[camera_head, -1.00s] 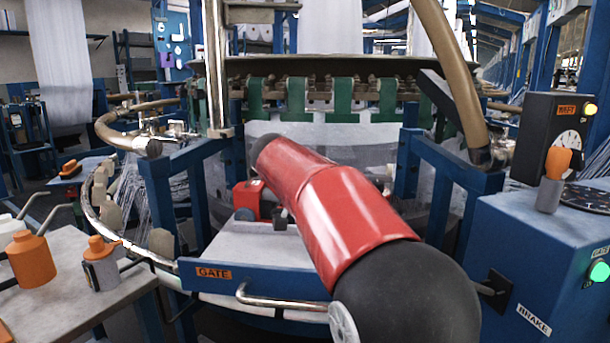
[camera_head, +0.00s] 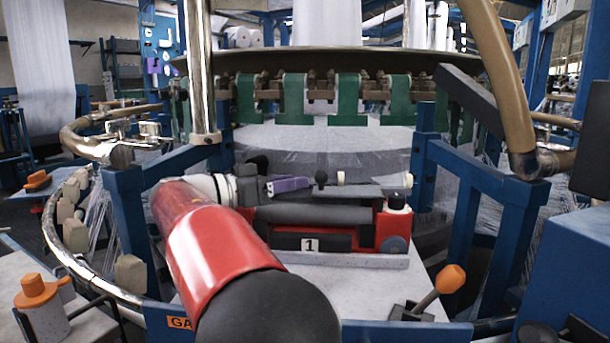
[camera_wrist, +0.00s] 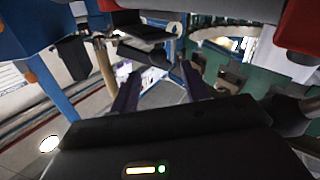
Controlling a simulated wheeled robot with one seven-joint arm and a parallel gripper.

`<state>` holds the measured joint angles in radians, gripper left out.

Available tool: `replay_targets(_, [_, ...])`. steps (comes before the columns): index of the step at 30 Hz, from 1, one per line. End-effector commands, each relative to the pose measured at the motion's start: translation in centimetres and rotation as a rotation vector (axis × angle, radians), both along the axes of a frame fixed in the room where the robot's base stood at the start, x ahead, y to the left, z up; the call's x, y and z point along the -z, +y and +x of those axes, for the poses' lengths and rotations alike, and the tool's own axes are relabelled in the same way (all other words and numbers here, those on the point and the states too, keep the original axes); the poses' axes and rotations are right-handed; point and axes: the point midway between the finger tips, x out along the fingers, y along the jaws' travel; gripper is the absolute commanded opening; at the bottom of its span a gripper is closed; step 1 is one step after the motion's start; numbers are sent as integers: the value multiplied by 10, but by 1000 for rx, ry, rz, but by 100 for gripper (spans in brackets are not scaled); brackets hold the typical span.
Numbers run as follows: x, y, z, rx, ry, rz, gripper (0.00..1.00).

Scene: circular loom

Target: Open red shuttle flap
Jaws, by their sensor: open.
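The red shuttle (camera_head: 393,230) lies on the pale table behind the gate, in the middle of the head view. Contact cannot be judged. In the wrist view the purple fingers (camera_wrist: 160,88) are apart with nothing visible between them. My red arm hides the shuttle's left end.
Blue posts (camera_head: 122,225) stand left and right of the table. A lever with an orange knob (camera_head: 450,279) stands at front right. A chrome ring rail (camera_head: 62,255) curves at left. An orange-topped container (camera_head: 40,305) is at lower left.

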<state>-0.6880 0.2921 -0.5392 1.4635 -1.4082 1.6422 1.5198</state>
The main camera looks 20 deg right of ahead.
Motion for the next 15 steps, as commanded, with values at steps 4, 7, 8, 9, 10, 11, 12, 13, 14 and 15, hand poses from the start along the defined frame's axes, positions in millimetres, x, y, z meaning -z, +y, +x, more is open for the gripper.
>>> replay_targets(4, [-2,-16,1,3,-3,-5,46])
replay_targets(7, [-2,-32,2,4,-2,-5,46])
replay_targets(8, [-2,-37,2,3,-2,-4,46])
replay_targets(9, [-2,-44,3,3,-2,-4,46])
replay_targets(10, [-2,-49,3,3,-2,-4,46])
replay_targets(11, [-1,-53,3,3,-2,-4,46])
replay_targets(12, [-2,-59,4,3,-2,-4,46])
replay_targets(13, [-2,-62,4,4,-2,-3,46])
replay_targets(14, [-1,-65,5,1,-2,-3,46])
replay_targets(15, [-1,-69,5,2,-2,-2,46])
